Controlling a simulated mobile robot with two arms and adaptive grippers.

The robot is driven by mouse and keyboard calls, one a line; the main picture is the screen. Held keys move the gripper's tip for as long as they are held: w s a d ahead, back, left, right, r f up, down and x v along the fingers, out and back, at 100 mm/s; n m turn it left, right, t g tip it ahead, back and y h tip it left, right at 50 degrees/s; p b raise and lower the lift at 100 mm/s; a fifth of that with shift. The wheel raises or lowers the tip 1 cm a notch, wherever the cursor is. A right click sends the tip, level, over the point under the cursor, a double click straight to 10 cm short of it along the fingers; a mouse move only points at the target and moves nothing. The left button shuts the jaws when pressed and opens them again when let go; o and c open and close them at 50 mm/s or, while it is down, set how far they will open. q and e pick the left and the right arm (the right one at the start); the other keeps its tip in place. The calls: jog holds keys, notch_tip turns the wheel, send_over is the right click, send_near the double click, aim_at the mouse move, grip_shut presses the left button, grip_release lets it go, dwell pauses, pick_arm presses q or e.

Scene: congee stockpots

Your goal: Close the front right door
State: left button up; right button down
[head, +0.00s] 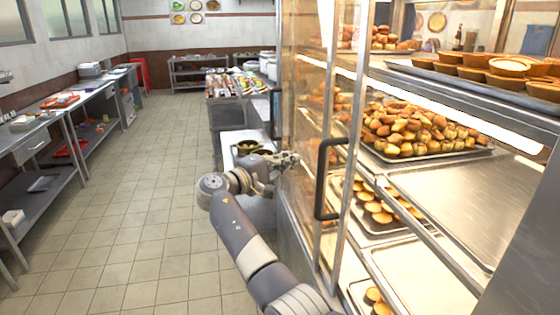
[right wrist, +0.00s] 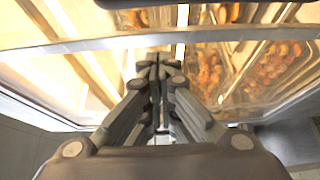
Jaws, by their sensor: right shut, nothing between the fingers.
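A tall glass door (head: 306,120) with a metal frame and a dark vertical handle (head: 320,180) belongs to the pastry case on the right. The case front to the right of this door is uncovered, and its shelves show directly. My right gripper (head: 291,160) is shut and empty, left of the handle and close to the glass. I cannot tell whether it touches. In the right wrist view my right gripper (right wrist: 155,62) points at the case, with a pale frame bar (right wrist: 60,46) crossing beyond it. My left gripper is not in view.
The case holds a tray of pastries (head: 415,130) and an empty metal tray (head: 460,195). A white-topped counter (head: 232,138) with dark bowls stands behind my right gripper. Steel worktables (head: 60,125) line the left wall. The tiled floor (head: 140,200) between is clear.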

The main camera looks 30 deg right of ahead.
jog(key=s+d+p, duration=0.1)
jog(key=d+p, duration=0.1)
jog(key=s+d+p, duration=0.1)
jog(key=d, duration=0.1)
jog(key=shift+s, duration=0.3)
jog(key=shift+d, duration=0.1)
dwell(0.5)
